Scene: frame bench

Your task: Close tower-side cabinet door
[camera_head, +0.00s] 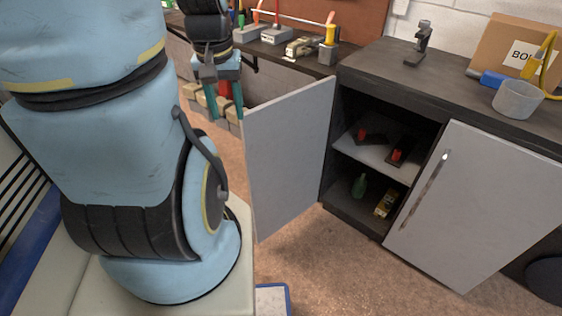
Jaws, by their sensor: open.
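A grey cabinet door (288,158) stands wide open, swung out to the left of the dark cabinet's (330,207) open compartment. It is the only door seen standing wide open; which side the tower is on cannot be told.
Shelves inside the cabinet hold red-and-black items (398,150), a green bottle (359,186) and a yellow box (386,204). Floor before the opening is clear.

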